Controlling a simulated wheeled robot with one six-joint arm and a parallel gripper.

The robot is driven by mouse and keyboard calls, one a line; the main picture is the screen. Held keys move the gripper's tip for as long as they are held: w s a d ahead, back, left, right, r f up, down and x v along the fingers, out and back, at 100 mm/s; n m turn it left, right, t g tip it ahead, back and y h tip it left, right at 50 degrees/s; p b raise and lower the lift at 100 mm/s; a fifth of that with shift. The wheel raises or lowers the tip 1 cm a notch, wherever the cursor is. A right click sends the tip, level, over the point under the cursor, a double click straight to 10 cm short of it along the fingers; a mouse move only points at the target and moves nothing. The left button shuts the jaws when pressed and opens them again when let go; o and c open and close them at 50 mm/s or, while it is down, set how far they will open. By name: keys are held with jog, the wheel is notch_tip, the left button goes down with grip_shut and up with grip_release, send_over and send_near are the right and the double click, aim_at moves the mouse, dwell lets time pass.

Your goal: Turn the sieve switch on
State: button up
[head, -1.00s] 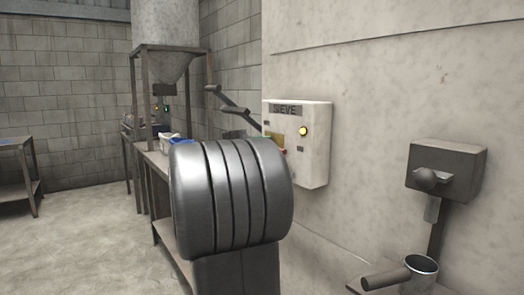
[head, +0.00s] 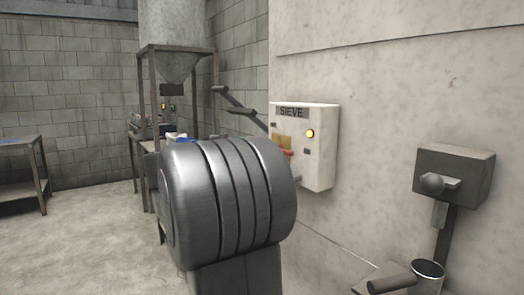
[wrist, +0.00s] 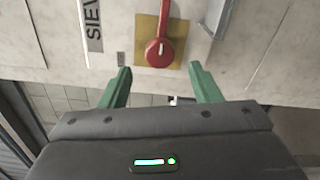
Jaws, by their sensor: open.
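The white sieve box (head: 321,155) is on the pale wall, with a SIEVE label (head: 291,112) and a lit yellow lamp (head: 310,133). In the wrist view the red rotary switch (wrist: 160,52) sits on a yellow plate (wrist: 147,28). A short white mark shows on its round end. My gripper (wrist: 161,72) is open, its two green fingers on either side below the switch in the picture. No contact with the switch is visible. In the head view my grey arm hides the gripper and the box's lower left.
A dark grey box with a knob (head: 455,175) is on the wall to the right, with a metal cup (head: 428,270) below it. A hopper on a frame (head: 178,60) and a table (head: 22,142) stand at the back left. The floor at left is clear.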

jog(key=v, duration=0.7)
jog(key=shift+p, duration=0.4)
jog(key=shift+d, duration=0.15)
jog(key=b+x, duration=0.2)
jog(key=x, duration=1.2)
